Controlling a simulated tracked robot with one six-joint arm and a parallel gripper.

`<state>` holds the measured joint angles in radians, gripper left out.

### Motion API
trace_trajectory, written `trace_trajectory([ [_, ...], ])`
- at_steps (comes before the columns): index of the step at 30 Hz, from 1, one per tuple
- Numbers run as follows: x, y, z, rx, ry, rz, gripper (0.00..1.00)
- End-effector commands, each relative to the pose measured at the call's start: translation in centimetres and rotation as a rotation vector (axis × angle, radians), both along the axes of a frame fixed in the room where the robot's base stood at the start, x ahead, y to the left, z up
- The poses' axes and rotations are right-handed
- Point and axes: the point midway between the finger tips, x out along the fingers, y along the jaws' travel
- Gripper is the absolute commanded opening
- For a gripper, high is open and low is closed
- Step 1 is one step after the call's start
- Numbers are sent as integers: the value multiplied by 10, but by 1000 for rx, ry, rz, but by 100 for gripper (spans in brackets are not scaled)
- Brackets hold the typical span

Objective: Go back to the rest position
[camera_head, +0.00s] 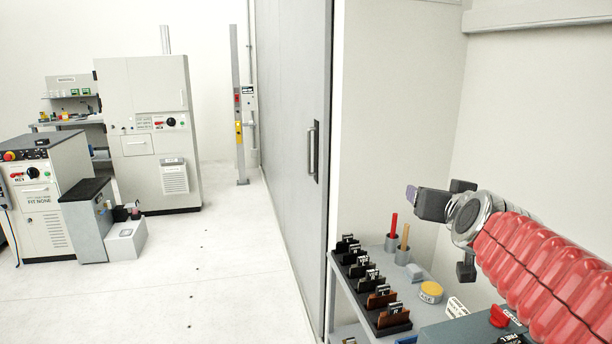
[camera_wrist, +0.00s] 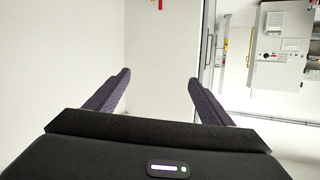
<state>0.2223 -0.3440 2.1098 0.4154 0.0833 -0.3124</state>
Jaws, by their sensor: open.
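My gripper (camera_wrist: 158,90) shows in the wrist view with its two dark fingers spread wide apart and nothing between them. In the head view my red-sleeved arm reaches in from the right, and my gripper (camera_head: 432,203) is at its end, in the air above the small grey bench. Its fingers point left and away from the bench top. It touches nothing that I can see.
The grey bench (camera_head: 345,300) below holds a row of dark slotted holders (camera_head: 370,285), two cups with red and tan sticks, and a yellow-topped round tin (camera_head: 431,291). A grey sliding door (camera_head: 290,130) stands left of it. Open floor (camera_head: 215,260) lies farther left, before white cabinets (camera_head: 155,130).

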Motion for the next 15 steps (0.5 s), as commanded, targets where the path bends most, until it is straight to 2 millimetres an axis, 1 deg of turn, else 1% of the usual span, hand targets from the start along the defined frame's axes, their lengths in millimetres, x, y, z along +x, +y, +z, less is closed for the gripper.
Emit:
trace_trajectory([
  [1, -14, 19, -13, 3, 48, 44, 75],
  [3, -33, 42, -36, 12, 126, 98, 75],
  [5, -52, 60, -56, 20, 193, 138, 75],
  [6, -66, 70, -69, 24, 241, 162, 75],
  [8, -87, 84, -89, 26, 311, 193, 75],
  [10, -114, 97, -113, 28, 395, 222, 75],
  [14, -167, 112, -155, 19, 556, 255, 75],
  [15, -184, 115, -167, 15, 604, 260, 75],
])
